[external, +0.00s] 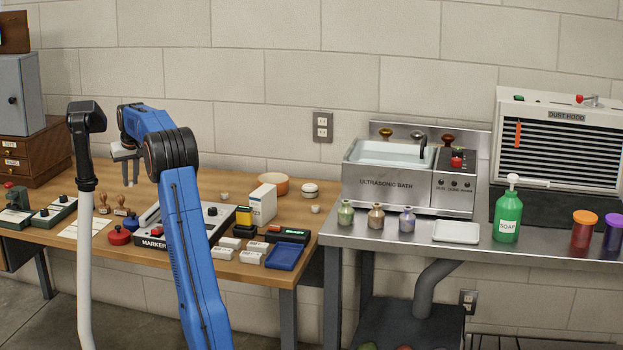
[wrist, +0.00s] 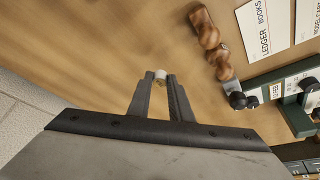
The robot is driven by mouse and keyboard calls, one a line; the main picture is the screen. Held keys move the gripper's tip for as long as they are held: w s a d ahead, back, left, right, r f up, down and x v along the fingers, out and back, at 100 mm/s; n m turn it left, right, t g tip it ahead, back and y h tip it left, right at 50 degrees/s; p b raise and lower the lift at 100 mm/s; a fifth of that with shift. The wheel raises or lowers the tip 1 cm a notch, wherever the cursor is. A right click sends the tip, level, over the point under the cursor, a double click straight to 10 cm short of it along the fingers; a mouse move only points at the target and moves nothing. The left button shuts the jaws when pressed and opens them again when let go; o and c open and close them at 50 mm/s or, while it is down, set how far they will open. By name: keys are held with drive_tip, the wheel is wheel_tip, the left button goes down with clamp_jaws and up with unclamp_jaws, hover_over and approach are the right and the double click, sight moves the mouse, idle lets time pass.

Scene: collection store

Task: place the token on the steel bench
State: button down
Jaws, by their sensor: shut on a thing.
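My gripper (external: 131,182) is over the left part of the wooden desk in the external view, pointing down. In the wrist view its fingertips (wrist: 160,80) are shut on a small pale round piece, the token (wrist: 160,75), with a whitish edge and tan face. The token is too small to make out in the external view. The steel bench (external: 345,236) stands on the right in the external view, well away from my gripper. It is not in the wrist view.
Wooden-handled stamps (wrist: 208,38), lettered cards (wrist: 264,24) and a green device (wrist: 292,95) lie near my gripper. The bench bears an ultrasonic bath (external: 385,185), small bottles (external: 376,218), a white tray (external: 456,232) and a soap bottle (external: 507,215). Bare steel shows along its front.

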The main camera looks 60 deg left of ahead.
drive_tip(key=shift+f, duration=3.15)
drive_tip(key=c, duration=1.6)
unclamp_jaws()
drive_tip(key=shift+f, duration=0.1)
drive_tip(key=shift+o, duration=0.4)
drive_tip(key=v, duration=1.2)
